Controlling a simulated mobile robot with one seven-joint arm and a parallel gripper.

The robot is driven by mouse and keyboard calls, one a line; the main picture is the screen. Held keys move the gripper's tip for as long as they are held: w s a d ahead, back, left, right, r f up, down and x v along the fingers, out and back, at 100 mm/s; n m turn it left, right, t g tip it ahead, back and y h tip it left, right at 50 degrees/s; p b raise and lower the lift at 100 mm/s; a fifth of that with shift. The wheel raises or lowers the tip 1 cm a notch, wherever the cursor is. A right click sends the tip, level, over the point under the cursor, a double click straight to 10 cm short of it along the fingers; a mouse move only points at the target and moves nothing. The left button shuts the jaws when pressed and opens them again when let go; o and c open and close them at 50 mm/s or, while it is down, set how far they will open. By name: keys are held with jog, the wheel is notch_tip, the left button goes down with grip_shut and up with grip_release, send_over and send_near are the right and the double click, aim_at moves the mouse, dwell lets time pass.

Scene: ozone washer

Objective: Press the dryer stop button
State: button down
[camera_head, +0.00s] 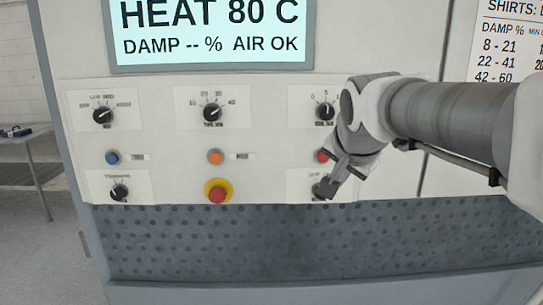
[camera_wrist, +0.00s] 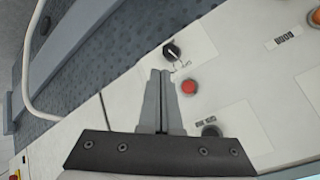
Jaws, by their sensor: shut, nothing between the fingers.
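The red button (camera_wrist: 189,87) shows whole in the wrist view, just right of my gripper's fingertips. In the wrist view my gripper (camera_wrist: 160,71) points between the red button and a dark knob (camera_wrist: 171,50). Contact with the panel cannot be told. The button's label is not readable.
A blue button (camera_head: 112,157) and an orange button (camera_head: 215,156) share the red button's row. A red mushroom button on a yellow ring (camera_head: 217,192) is lower middle. Several knobs surround them. A screen (camera_head: 211,32) reads HEAT 80 C. A perforated panel (camera_head: 250,245) lies below.

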jog(key=p, duration=0.3)
send_near(325, 162)
jog(key=shift+w+d+f, duration=0.1)
jog(key=shift+w+f, duration=0.35)
jog(key=shift+f, duration=0.35)
jog(key=shift+w+d+f, duration=0.1)
jog(key=shift+w+f, duration=0.35)
jog(key=shift+f, duration=0.35)
jog(key=shift+w+f, duration=0.4)
jog(key=shift+f, duration=0.45)
jog(key=shift+w, duration=0.15)
jog(key=shift+w, duration=0.3)
jog(key=shift+w, duration=0.5)
dwell(0.5)
jog(key=shift+s, duration=0.1)
jog(key=shift+s+b, duration=0.55)
jog(key=shift+s, duration=0.3)
